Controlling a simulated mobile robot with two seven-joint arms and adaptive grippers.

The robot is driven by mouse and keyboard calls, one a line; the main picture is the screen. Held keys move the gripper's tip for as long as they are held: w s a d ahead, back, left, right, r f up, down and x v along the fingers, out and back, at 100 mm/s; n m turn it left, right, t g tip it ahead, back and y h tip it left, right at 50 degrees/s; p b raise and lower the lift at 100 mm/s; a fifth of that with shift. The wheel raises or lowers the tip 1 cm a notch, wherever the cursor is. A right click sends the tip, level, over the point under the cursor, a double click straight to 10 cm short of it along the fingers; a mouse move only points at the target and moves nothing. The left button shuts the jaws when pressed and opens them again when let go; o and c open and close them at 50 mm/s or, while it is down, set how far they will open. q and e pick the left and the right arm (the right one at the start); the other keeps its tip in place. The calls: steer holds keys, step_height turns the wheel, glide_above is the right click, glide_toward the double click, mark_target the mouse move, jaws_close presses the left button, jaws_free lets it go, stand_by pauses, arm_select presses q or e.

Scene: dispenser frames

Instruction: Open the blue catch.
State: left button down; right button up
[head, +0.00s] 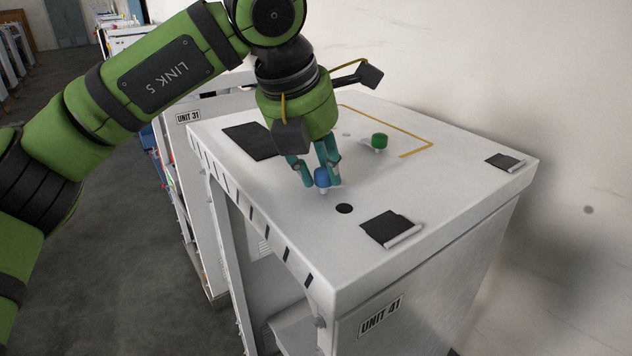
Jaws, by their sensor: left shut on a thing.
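The blue catch (323,178) is a small round knob on a pale stem, on the white top of the cabinet labelled UNIT 41 (440,228). My left gripper (320,176) reaches down from above and is shut on the blue catch, with a teal finger at either side of it. The fingers hide part of the knob's sides. A green knob (379,141) stands on the same top, to the right of and behind the blue one. My right gripper is not in view.
A black round spot (344,208) lies just in front of the blue catch. Dark panels (387,228) lie on the top. A wall (560,80) stands close behind and right. Another cabinet, UNIT 31 (188,117), is at the left. The dark floor (110,250) is open at left.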

arm_select(q)
steer(key=n, duration=0.1)
steer(key=n+b, duration=0.1)
steer(key=n+y+b, duration=0.1)
steer(key=shift+d+t, duration=0.25)
steer(key=shift+t, duration=0.05)
steer(key=shift+r+n+y+b, duration=0.1)
steer(key=shift+n+y+b, duration=0.35)
steer(key=shift+n, duration=0.75)
steer(key=shift+r+n, duration=0.1)
steer(key=shift+n, duration=0.2)
steer(key=c, duration=1)
jaws_free()
steer(key=shift+w+d, duration=0.15)
steer(key=shift+s+r, duration=0.25)
steer(key=shift+r, duration=0.05)
steer(key=v, duration=1.1)
steer(key=shift+s, duration=0.15)
